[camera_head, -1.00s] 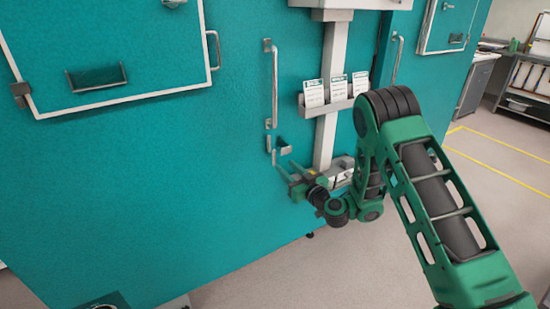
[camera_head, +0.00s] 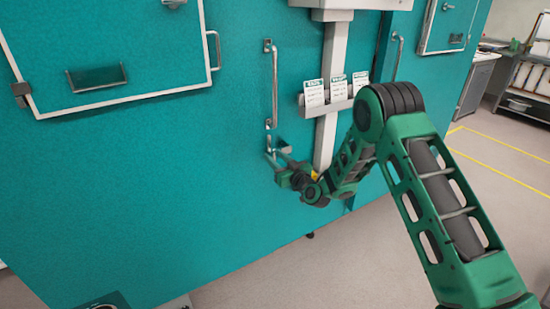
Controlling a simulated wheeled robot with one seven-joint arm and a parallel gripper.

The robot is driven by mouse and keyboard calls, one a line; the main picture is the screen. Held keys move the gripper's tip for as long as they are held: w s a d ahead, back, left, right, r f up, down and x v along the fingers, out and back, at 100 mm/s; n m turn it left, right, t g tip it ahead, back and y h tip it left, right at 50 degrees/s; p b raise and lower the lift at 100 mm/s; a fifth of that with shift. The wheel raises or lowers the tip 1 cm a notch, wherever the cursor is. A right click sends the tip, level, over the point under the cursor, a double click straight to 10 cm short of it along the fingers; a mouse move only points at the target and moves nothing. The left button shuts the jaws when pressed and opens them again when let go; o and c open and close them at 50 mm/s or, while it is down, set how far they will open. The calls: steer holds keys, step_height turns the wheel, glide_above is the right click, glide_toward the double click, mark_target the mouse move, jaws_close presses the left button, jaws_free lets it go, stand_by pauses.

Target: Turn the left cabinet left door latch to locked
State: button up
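The teal left cabinet door (camera_head: 175,165) fills the left and middle of the view. Its tall metal pull handle (camera_head: 274,85) stands upright near the door's right edge. The small metal latch (camera_head: 269,143) is just below that handle, and its lower right part is hidden behind my gripper. My gripper (camera_head: 278,157) is at the latch, its two fingers pointing up and left toward it with a gap between them. Whether they touch the latch I cannot tell at this size. Nothing is visibly held.
A grey post (camera_head: 327,125) with a rack of white cards (camera_head: 338,106) stands just right of the handle, close to my arm. A white-framed hatch (camera_head: 126,90) is at upper left. Open floor (camera_head: 400,230) with yellow lines lies to the right.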

steer(key=shift+x, duration=0.95)
jaws_close()
steer(key=shift+d, duration=0.2)
